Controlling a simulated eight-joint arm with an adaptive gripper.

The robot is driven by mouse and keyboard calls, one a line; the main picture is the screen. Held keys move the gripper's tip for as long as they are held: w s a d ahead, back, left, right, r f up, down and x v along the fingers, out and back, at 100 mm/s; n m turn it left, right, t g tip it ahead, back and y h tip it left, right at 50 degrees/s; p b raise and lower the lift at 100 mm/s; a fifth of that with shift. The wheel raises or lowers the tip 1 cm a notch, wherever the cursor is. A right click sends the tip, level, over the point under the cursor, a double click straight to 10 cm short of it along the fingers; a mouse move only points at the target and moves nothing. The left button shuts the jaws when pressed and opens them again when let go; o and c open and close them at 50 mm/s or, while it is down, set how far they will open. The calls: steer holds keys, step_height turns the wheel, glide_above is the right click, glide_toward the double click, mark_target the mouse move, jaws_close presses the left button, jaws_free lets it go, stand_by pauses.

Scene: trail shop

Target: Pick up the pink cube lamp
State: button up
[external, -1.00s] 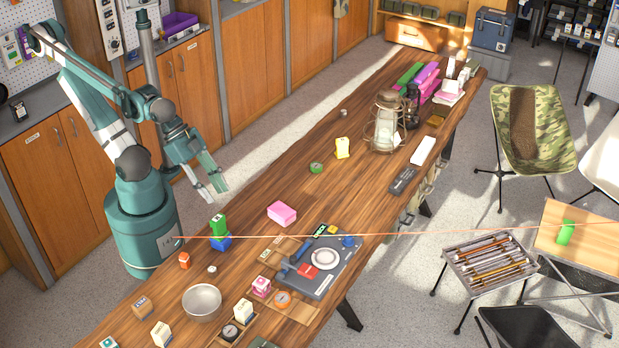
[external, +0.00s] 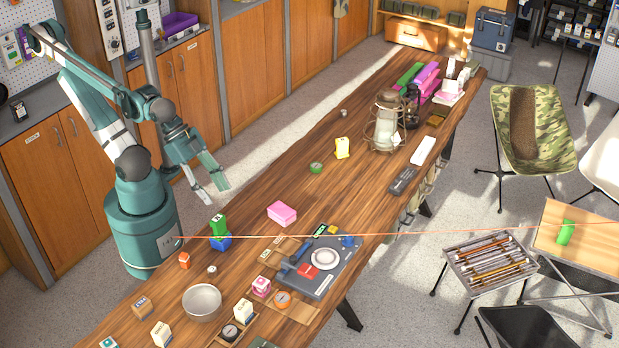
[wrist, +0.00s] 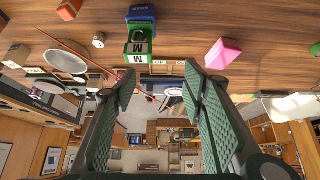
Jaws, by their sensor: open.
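A small pink cube (external: 261,286) with pale markings stands on the table beside the blue-grey tool board, and it looks like the cube lamp. A larger pink block (external: 282,212) lies alone near the middle of the table; it also shows in the wrist view (wrist: 222,53). My gripper (external: 209,186) is open and empty, raised beside the table's left edge, well apart from both pink things. In the wrist view its two green padded fingers (wrist: 160,80) are spread with nothing held between them. I cannot make out the small pink cube clearly in the wrist view.
A green block on a blue block (external: 221,242), an orange cube (external: 184,260) and a metal bowl (external: 202,302) stand on the near table. The tool board (external: 322,262) lies at the right edge. Lanterns (external: 385,122) stand farther back.

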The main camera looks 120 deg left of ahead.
steer(key=shift+w+r, duration=0.1)
steer(key=n+g+h+p, duration=0.5)
steer(key=n+g+p, duration=0.2)
steer(key=n+p, duration=1)
glide_above(262, 280)
steer(key=a+b, duration=0.2)
steer(key=a, duration=0.1)
step_height(262, 280, down, 8)
steer(key=n, duration=0.1)
steer(key=shift+d+r, duration=0.15)
steer(key=shift+y, duration=0.3)
steer(key=shift+x, duration=1.25)
steer(key=shift+d, duration=0.1)
